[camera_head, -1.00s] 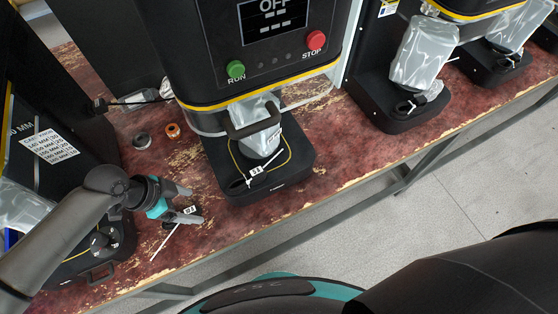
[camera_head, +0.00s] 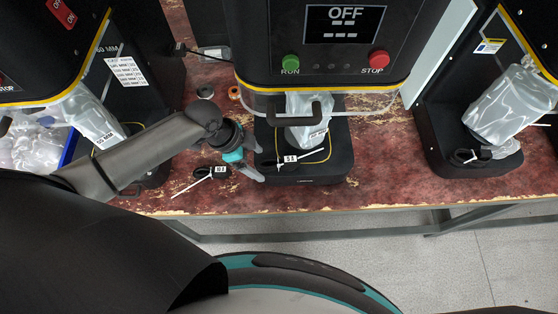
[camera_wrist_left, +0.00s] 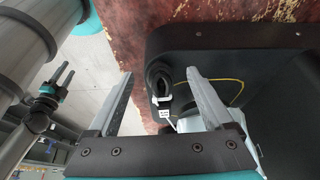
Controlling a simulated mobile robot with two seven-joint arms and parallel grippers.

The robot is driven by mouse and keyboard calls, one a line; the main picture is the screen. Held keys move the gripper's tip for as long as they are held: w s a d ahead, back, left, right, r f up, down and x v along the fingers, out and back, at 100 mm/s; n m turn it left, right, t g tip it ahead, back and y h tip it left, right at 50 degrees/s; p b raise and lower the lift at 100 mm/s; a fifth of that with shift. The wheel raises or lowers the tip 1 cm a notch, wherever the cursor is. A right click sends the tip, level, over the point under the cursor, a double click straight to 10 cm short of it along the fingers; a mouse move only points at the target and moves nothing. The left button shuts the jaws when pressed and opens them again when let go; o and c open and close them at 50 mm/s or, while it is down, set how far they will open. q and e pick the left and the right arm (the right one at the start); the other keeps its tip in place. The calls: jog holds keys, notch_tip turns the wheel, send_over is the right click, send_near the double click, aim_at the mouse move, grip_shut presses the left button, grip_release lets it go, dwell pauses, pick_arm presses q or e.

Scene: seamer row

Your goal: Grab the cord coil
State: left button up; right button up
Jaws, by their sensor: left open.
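A black cord coil (camera_head: 270,163) with a white tie and a small numbered tag lies on the front left of the middle machine's black base (camera_head: 335,165). My left gripper (camera_head: 260,164) is open at the left edge of that base, beside the coil. In the left wrist view the coil (camera_wrist_left: 159,82) shows between the two open fingers (camera_wrist_left: 160,75), and its white tag hangs below it. I cannot tell whether the fingers touch it. A second tagged coil (camera_head: 205,172) lies on the worn red bench, left of the base.
A left machine stands close to my arm.

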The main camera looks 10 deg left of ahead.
aim_at(277, 161)
pick_arm(q)
jog(key=d, duration=0.1)
jog(key=w+d, duration=0.1)
jog(key=d, duration=0.3)
jog(key=shift+w, duration=0.35)
jog(key=shift+f, duration=0.55)
grip_shut()
